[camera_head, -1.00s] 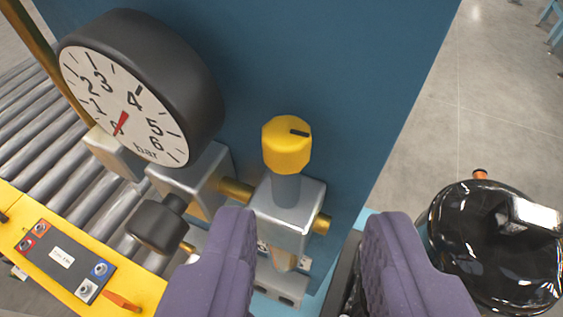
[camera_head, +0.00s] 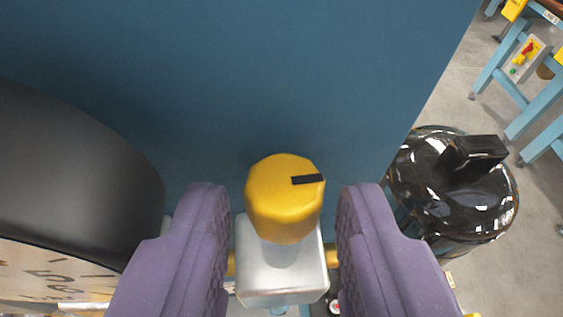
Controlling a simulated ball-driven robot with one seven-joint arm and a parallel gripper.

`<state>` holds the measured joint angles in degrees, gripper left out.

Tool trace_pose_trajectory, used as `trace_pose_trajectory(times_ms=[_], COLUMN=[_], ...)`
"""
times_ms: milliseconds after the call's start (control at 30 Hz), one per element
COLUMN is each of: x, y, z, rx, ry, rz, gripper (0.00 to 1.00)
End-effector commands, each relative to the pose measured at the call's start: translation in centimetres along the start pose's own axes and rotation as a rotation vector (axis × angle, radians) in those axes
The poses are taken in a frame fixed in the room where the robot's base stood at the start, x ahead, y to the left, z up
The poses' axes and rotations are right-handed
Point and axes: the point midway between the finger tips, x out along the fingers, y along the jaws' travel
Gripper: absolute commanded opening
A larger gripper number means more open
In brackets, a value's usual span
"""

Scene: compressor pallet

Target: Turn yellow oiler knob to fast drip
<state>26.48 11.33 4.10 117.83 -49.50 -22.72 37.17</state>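My gripper (camera_head: 283,215) is open, with one purple finger on each side of the knob. A gap shows between the knob and both fingers. The brass pipe behind the block is mostly hidden by the fingers.
A large black pressure gauge (camera_head: 75,170) is close on the left, its dial partly cut off. A blue panel (camera_head: 260,80) rises behind the knob. A glossy black tank (camera_head: 455,195) stands on the right, with a blue frame (camera_head: 510,85) beyond it.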

Motion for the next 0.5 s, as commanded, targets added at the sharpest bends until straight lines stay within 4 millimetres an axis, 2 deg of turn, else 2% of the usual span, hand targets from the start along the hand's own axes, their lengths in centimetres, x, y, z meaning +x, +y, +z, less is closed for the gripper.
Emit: trace_pose_trajectory(times_ms=[100,333,500], x=[0.71,0.74,0.73], y=[-0.03,-0.03,-0.02], z=[0.01,-0.08,-0.07], rx=[0.000,0.000,0.000], ry=[0.001,0.001,0.001], rz=[-0.001,-0.001,-0.001], gripper=[0.37,0.37,0.00])
